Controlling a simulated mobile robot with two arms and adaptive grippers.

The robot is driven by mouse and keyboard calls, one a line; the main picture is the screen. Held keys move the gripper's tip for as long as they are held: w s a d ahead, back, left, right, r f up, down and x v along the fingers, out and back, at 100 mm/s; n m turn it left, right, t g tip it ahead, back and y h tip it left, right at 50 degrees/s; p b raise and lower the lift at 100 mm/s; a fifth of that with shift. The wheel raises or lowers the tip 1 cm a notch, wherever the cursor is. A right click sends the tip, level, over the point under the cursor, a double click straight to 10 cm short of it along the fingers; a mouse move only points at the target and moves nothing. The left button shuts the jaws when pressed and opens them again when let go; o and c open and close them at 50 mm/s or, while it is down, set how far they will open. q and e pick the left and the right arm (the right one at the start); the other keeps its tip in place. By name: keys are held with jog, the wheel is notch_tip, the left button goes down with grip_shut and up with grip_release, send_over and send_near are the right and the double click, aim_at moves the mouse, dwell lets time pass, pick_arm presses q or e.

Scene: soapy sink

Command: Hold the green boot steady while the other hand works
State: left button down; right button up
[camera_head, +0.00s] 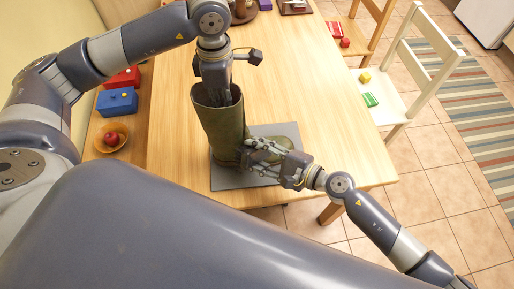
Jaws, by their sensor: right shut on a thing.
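The green boot (222,124) stands upright on a grey mat (228,180) near the front edge of the wooden table. Its toe points right. My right gripper (258,154) comes in from the right and is shut on the boot around the ankle and instep. My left gripper (222,98) points down into the boot's open top from above. Its fingertips are hidden inside the shaft, so I cannot tell whether they are open or shut.
A bowl with a red fruit (111,138), a blue box (117,102) and a red box (124,78) sit left of the table. A white chair (392,100) holding small blocks stands at the right. The table behind the boot (290,70) is mostly clear.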

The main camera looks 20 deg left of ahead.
jog(key=shift+r, duration=1.4)
jog(key=shift+w+a+r, duration=0.1)
jog(key=shift+a+r, duration=0.05)
jog(key=shift+r, duration=1.35)
jog(key=shift+a+r, duration=0.1)
jog(key=shift+r, duration=1.4)
jog(key=s+d, duration=0.1)
jog(key=d, duration=0.5)
jog(key=shift+f, duration=0.1)
